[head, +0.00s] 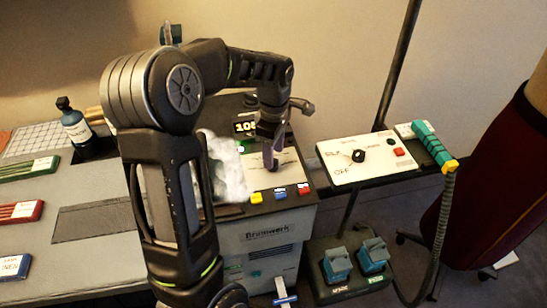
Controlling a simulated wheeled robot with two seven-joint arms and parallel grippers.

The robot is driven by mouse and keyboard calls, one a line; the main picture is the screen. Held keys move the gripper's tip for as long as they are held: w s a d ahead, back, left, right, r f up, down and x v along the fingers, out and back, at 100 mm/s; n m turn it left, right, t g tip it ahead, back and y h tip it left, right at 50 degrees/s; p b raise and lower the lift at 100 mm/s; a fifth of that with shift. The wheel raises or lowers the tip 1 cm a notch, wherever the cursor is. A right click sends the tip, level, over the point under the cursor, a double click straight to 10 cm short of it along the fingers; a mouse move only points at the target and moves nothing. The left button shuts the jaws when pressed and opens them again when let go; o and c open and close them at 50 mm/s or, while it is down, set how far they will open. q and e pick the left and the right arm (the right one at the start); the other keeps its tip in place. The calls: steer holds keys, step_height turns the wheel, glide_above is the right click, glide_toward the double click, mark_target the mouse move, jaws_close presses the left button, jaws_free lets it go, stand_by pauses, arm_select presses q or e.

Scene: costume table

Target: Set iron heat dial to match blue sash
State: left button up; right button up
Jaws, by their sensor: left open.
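A white control panel (372,167) stands at the right of the table, with a black dial (358,156) on it. Lettering is printed around the dial; one mark reads like OFF, the rest is too small to be sure of. A blue folded item (14,267) with a white label lies at the left front edge, cut off by the picture; I cannot tell whether it is the sash. My left gripper (270,156) is open and points down over the front of the dark machine, left of and apart from the dial. My right gripper is not in view.
The machine (270,228) has a partly hidden display (245,127) and coloured buttons. White steam or cloth (230,170) lies beside my arm. A teal-handled iron (433,146) rests right of the panel with a hanging hose. Pedals (352,262) stand below. Green (30,169) and red (22,213) items lie left.

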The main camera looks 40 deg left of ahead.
arm_select(q)
steer(key=shift+f, duration=1.55)
steer(key=shift+c, duration=0.4)
jaws_close()
